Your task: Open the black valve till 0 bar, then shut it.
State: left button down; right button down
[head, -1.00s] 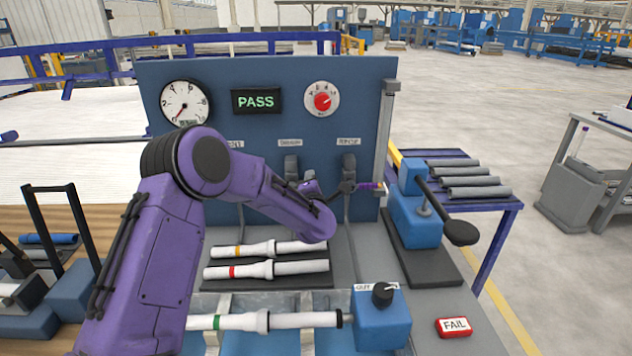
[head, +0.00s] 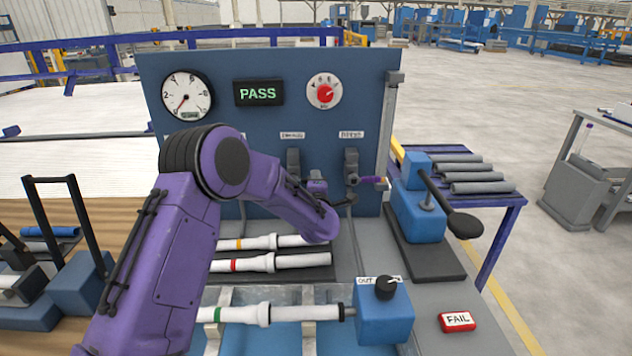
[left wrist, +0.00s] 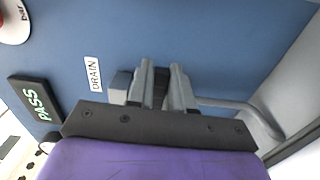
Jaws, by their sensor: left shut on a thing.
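My left gripper (left wrist: 164,88) is shut at the dark drain valve (left wrist: 121,86), beside the DRAIN label (left wrist: 93,73) on the blue panel. The fingers hide most of the handle between them. In the head view the drain valve (head: 293,161) stands under the middle label, and my left gripper (head: 318,184) is just to its lower right, partly hidden by my wrist. The pressure gauge (head: 187,95) has its needle pointing to the lower left, around 0. My right gripper is not in view.
Right of the drain valve is another valve (head: 351,165) with a purple-ended lever. A PASS display (head: 259,93) is lit. A blue block with a black OUT knob (head: 384,289), white pipes (head: 275,262), a lever press (head: 418,212) and a FAIL button (head: 457,321) are on the bench.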

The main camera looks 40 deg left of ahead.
pick_arm(q)
jog(key=shift+a, duration=0.1)
jog(key=c, duration=1.1)
grip_release()
jog(key=shift+s+d+f, duration=0.1)
jog(key=shift+s+d, duration=0.05)
jog(key=shift+d, duration=0.05)
jog(key=b+v, duration=0.2)
jog(key=v, duration=0.8)
